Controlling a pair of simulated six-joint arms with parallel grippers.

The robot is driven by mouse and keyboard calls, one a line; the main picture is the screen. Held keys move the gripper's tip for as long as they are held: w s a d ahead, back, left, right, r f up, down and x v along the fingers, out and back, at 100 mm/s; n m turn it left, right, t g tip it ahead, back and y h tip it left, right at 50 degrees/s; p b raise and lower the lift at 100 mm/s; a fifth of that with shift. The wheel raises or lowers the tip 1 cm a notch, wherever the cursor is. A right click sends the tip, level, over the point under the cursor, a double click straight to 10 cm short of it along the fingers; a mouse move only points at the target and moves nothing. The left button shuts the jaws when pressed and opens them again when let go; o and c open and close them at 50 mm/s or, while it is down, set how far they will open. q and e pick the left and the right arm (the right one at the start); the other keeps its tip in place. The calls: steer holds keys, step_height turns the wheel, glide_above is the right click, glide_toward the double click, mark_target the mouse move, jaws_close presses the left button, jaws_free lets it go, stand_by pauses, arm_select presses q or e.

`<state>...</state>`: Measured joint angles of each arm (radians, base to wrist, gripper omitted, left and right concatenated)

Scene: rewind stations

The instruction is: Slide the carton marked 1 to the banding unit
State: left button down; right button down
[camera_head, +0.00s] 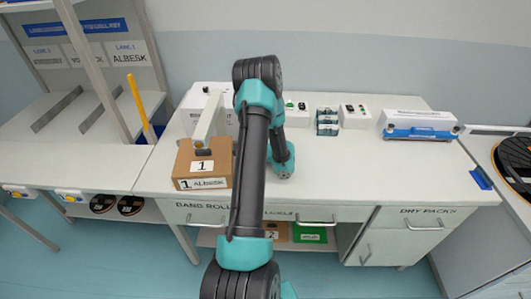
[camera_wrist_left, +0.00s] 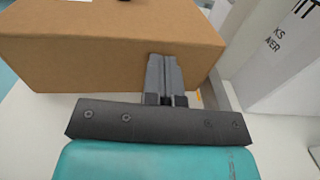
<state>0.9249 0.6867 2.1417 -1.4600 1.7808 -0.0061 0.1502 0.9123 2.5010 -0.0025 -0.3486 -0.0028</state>
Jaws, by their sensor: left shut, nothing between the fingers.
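The brown carton marked 1 (camera_head: 190,166) stands upright on the white bench, left of my left arm, with a label reading "1 ALBESK" on its front. Its side and top fill the upper left of the left wrist view (camera_wrist_left: 70,50). My left gripper (camera_wrist_left: 165,62) is shut and empty, its fingertips close against the carton's side; I cannot tell whether they touch. In the head view my arm hides the fingertips. A white unit, seemingly the banding unit (camera_head: 194,100), stands just behind the carton, with a pale arm reaching toward it. My right gripper is not in view.
Right of my arm, small dark-and-teal blocks (camera_head: 327,122), a white switch box (camera_head: 354,116) and a blue-and-white device (camera_head: 420,124) stand along the back. The bench front there is clear. A lane rack (camera_head: 90,60) with a yellow post (camera_head: 138,100) is at the left.

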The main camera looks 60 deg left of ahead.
arm_select(q)
steer(key=shift+s+a, duration=0.1)
steer(key=shift+s, duration=0.05)
stand_by(0.3)
steer(key=v, duration=1.6)
steer(key=shift+w, duration=0.2)
steer(key=shift+w+d+r, duration=0.1)
steer(key=shift+w+d, duration=0.2)
steer(key=shift+w, duration=0.1)
steer(key=shift+r, duration=0.1)
